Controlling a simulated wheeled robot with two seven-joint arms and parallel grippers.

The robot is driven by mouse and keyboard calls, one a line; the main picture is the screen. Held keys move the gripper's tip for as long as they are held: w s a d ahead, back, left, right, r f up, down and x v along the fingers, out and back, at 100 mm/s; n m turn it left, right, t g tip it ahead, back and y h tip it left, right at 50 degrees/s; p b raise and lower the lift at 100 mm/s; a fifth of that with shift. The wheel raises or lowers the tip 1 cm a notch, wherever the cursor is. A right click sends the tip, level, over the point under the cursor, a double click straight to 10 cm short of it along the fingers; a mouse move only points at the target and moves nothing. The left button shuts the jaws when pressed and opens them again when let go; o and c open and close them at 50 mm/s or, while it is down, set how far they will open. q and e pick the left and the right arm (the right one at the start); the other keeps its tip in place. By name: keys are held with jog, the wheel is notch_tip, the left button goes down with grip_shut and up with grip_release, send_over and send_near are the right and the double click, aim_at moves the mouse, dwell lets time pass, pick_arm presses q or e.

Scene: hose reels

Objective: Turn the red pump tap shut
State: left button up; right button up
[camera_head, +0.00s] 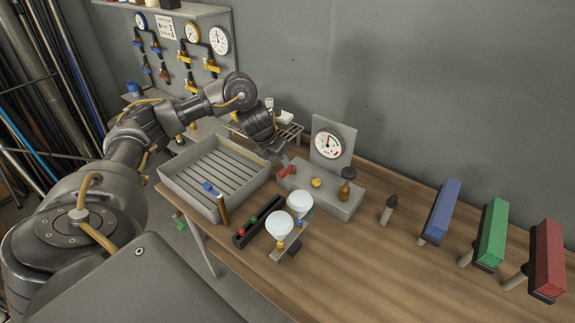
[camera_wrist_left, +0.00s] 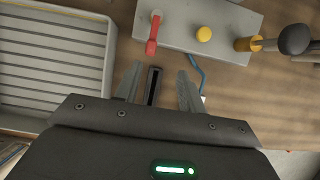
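The red pump tap (camera_wrist_left: 153,35) is a lever on the grey pump block (camera_wrist_left: 190,28), pointing toward my gripper in the left wrist view. In the head view the red tap (camera_head: 286,173) sits at the left end of the pump block (camera_head: 335,207), below a round gauge (camera_head: 328,144). My left gripper (camera_head: 282,159) is above the tap's end of the block. In the left wrist view its two fingers (camera_wrist_left: 158,88) are apart with nothing between them, and the tap lies just beyond the tips. My right gripper is not in view.
A slatted grey tray (camera_head: 214,172) stands left of the block. Two white funnels (camera_head: 280,226) and a dark rack (camera_head: 258,222) stand in front. A black-knobbed pump handle (camera_head: 346,178) rises at the block's right.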

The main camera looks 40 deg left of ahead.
aim_at(282, 172)
pick_arm(q)
jog(key=x, duration=0.3)
jog(key=a+x, duration=0.1)
jog(key=x, duration=0.2)
jog(key=p+x, duration=0.1)
jog(key=x, duration=0.2)
jog(key=shift+a+f, duration=0.35)
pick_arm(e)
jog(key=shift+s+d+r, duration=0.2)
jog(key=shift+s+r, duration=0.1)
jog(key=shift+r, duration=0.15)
